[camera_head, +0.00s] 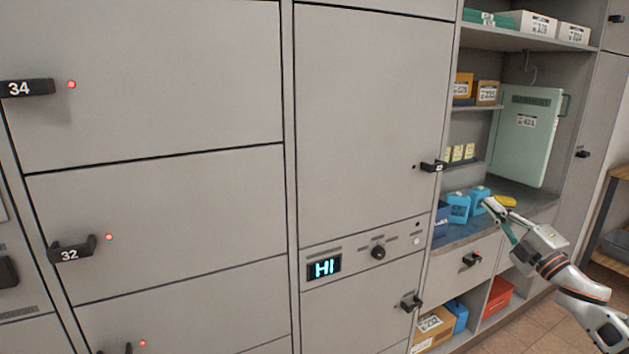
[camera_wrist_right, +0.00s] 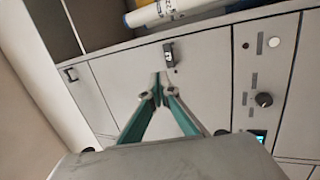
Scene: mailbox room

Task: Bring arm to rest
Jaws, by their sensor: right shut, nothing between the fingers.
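My right gripper (camera_head: 497,208) reaches in from the lower right in the head view, in front of the open shelf. In the right wrist view its teal fingers (camera_wrist_right: 158,96) meet at the tips, shut with nothing between them. They point toward a grey front with a small dark handle (camera_wrist_right: 169,52). My left gripper is not in view.
Grey lockers (camera_head: 150,90) fill the left and middle. A panel display (camera_head: 324,267) reads "HI". Blue containers (camera_head: 458,207) and a yellow item (camera_head: 504,202) are on the shelf near the gripper. Tiled floor is at lower right.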

